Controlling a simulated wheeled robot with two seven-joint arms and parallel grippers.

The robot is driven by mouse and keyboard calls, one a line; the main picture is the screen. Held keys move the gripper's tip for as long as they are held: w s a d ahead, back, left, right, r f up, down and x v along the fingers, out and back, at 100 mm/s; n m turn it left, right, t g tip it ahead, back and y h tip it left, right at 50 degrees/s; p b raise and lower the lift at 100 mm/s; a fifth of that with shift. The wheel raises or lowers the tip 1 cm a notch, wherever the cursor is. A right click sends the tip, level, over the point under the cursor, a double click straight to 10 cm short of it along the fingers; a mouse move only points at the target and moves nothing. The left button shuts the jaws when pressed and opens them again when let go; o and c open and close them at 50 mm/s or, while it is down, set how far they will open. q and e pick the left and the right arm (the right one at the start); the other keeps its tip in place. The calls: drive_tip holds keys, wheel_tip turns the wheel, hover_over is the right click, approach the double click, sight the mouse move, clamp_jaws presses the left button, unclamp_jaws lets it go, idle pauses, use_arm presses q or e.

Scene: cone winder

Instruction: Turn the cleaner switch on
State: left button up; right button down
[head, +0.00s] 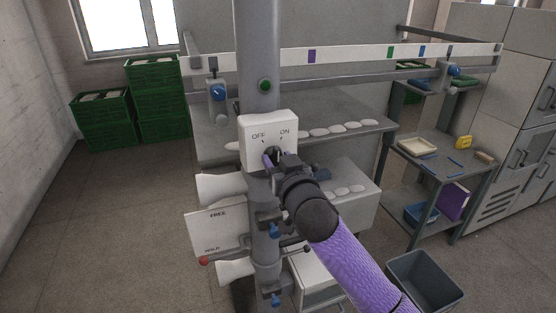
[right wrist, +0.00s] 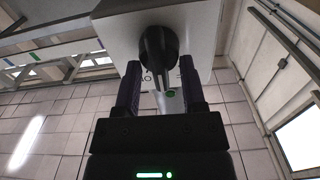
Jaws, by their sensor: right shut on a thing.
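The cleaner switch is a white box (head: 268,124) on the grey post, marked OFF at left and ON at right. Its dark round knob (right wrist: 158,48) sits below the marks and is mostly hidden by my gripper in the head view. My right gripper (head: 273,158) is at the knob, its fingers on either side of it. In the right wrist view the fingers (right wrist: 160,80) flank the black knob and are shut on it. I cannot tell clearly which mark the knob points to. My left gripper is not in view.
The grey post (head: 258,50) carries a green button (head: 265,85) above the box. White cones (head: 218,187) and a white FREE/HOLD plate (head: 215,235) are close below. A shelf cart (head: 432,150) and a grey bin (head: 424,280) stand at right. Green crates (head: 155,100) stand at back left.

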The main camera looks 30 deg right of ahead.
drive_tip(key=m+p, duration=0.2)
drive_tip(key=m, duration=0.3)
drive_tip(key=shift+d+m, duration=0.15)
drive_tip(key=shift+m, duration=0.15)
idle(0.5)
drive_tip(key=shift+c, duration=0.8)
unclamp_jaws()
drive_tip(key=b+v, duration=0.1)
drive_tip(key=v, duration=0.9)
drive_tip(key=shift+d, duration=0.1)
